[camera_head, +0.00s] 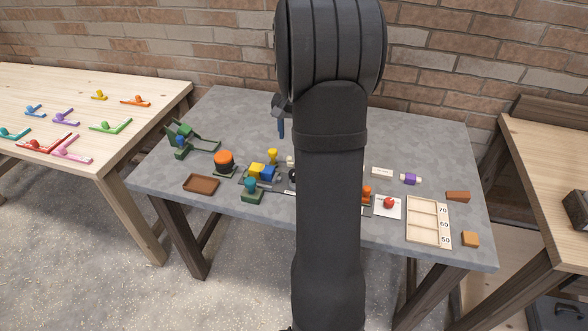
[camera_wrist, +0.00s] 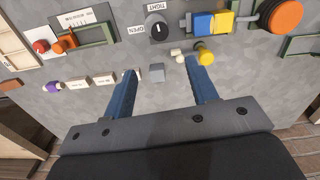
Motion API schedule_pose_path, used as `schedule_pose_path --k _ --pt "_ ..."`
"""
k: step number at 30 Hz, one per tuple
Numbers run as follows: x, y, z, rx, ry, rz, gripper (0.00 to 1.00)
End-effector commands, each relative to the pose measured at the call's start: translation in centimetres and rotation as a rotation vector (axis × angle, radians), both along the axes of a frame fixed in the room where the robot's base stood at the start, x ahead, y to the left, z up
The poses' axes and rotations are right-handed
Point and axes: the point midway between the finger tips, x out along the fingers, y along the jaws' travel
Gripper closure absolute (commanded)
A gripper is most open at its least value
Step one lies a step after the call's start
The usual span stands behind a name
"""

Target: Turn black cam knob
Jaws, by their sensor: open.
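The black cam knob (camera_wrist: 158,29) is at the top middle of the wrist view, on a dark round base with a light pointer mark. A TIGHT label (camera_wrist: 155,6) is above it and an OPEN label (camera_wrist: 137,30) at its left. In the head view my arm hides most of the knob; a dark sliver (camera_head: 292,175) shows at the arm's left edge. My gripper (camera_wrist: 164,68) is open, its two blue fingers apart and empty, above the table and short of the knob. In the head view one blue finger (camera_head: 281,128) shows left of my arm.
Near the knob are blue and yellow blocks (camera_wrist: 212,22), a yellow knob (camera_wrist: 204,54), a grey cube (camera_wrist: 156,72) and an orange round knob (camera_wrist: 283,15). A brown tray (camera_head: 201,184) and a wooden number rack (camera_head: 423,221) lie on the grey table (camera_head: 330,225).

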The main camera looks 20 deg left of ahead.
Motion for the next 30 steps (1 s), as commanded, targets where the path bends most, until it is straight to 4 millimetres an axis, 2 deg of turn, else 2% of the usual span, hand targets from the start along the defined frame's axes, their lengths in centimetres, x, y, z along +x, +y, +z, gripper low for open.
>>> schedule_pose_path --k 3,12,18,24,30 --pt "-0.1 0.0 -2.8 -0.002 0.005 0.001 0.47" --pt "-0.1 0.0 -9.3 -0.002 0.005 0.002 0.47" --pt "-0.1 0.0 -12.8 -0.001 0.003 0.002 0.47" --pt "0.0 0.0 -14.4 0.0 0.0 0.002 0.47" --pt "0.0 0.0 -14.7 0.0 0.0 0.002 0.47"
